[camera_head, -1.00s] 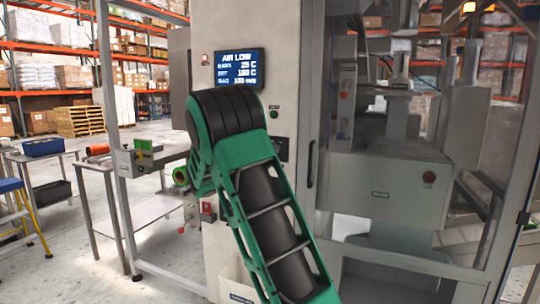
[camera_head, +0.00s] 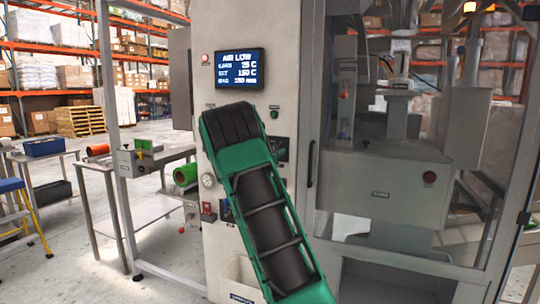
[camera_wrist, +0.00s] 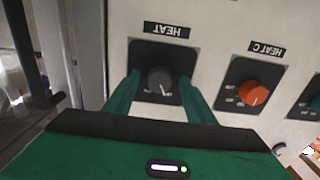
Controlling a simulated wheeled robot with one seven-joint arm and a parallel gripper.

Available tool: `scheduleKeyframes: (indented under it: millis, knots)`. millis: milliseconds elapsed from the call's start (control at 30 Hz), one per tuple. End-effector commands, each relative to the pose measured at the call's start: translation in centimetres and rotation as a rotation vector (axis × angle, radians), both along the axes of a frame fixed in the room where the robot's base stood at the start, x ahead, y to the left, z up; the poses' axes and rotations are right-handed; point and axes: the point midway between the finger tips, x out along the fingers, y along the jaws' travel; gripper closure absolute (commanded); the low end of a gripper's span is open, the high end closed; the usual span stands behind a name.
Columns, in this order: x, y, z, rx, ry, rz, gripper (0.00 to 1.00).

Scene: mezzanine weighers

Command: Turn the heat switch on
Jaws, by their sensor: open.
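The heat switch (camera_wrist: 160,81) is a dark rotary knob on a black plate under a label reading HEAT, upside down in the wrist view. My gripper (camera_wrist: 158,85) is open, with one green finger on each side of the knob. I cannot tell whether the fingers touch it. In the head view my green arm covers part of the machine's front panel, and the heat switch and my fingertips are hidden there.
An orange HEAT C knob (camera_wrist: 252,93) sits right of the switch in the wrist view, with a green knob (camera_wrist: 316,103) at the edge. The display (camera_head: 239,68) reads AIR LOW. A glass-doored cabinet (camera_head: 400,170) stands right; a work table (camera_head: 150,160) stands left.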

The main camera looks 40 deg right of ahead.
Motion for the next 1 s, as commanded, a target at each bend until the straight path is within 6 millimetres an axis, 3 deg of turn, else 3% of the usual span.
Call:
scheduleKeyframes:
  millis: [67,233,267,667,1000]
  knots:
    - [0.0,0.01,0.0,0.0,0.0,0.0,0.5]
    - [0.0,0.03,0.0,0.0,0.0,0.0,0.88]
    - [0.0,0.03,0.0,0.0,0.0,0.0,0.91]
    - [0.11,0.12,-0.01,0.025,-0.058,0.003,0.91]
    - [0.12,0.08,0.03,0.122,-0.295,0.003,0.91]
